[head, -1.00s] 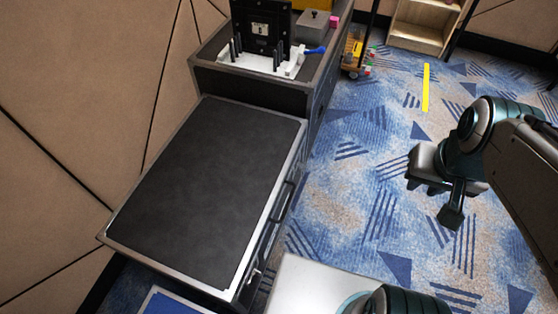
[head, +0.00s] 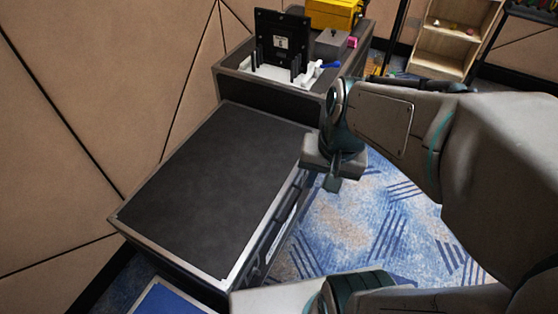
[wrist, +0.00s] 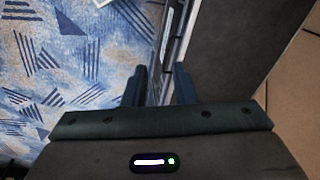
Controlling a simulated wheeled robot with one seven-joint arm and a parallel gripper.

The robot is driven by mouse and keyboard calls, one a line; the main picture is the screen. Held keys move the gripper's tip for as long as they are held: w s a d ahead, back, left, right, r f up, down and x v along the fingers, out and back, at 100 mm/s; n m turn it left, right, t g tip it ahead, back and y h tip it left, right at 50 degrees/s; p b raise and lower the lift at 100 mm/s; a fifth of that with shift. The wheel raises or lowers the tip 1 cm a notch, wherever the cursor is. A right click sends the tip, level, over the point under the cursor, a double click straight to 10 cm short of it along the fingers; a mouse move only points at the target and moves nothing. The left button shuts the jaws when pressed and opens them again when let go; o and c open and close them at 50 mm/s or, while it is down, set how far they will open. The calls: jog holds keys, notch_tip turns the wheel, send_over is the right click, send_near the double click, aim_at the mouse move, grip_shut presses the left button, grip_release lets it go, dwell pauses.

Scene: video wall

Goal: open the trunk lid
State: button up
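The trunk is a long dark case with silver edges. Its flat black lid (head: 215,180) is shut in the head view. Handles and latches show along the trunk's right side (head: 278,228). My gripper (head: 331,182) is beside the trunk's right edge, near its far right corner, pointing down. Whether a finger touches the trunk cannot be told.
A second case (head: 270,92) stands behind the trunk, bearing a black panel (head: 283,42) on a white base and a yellow toolbox (head: 335,12). A padded wall (head: 90,100) borders the trunk's left. Blue patterned carpet (head: 360,225) is clear on the right. A wooden shelf (head: 452,35) stands far back.

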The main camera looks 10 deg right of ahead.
notch_tip(320, 180, down, 12)
jog(key=w+m+g+y+b, duration=0.2)
jog(key=m+g+y+b, duration=0.15)
jog(key=m+b, duration=0.4)
jog(key=m+t+y+b, duration=0.8)
jog(key=m+t+b, duration=0.5)
jog(key=m, duration=1.9)
send_near(294, 202)
jog(key=shift+g, duration=0.75)
jog(key=b+x, duration=0.2)
jog(key=x, duration=0.3)
jog(key=b+x, duration=0.2)
jog(key=x, duration=0.3)
jog(key=shift+w+d+r+b, duration=0.1)
jog(key=shift+w+d+b, duration=0.1)
jog(key=shift+w+b, duration=0.15)
jog(key=shift+r, duration=0.1)
grip_shut()
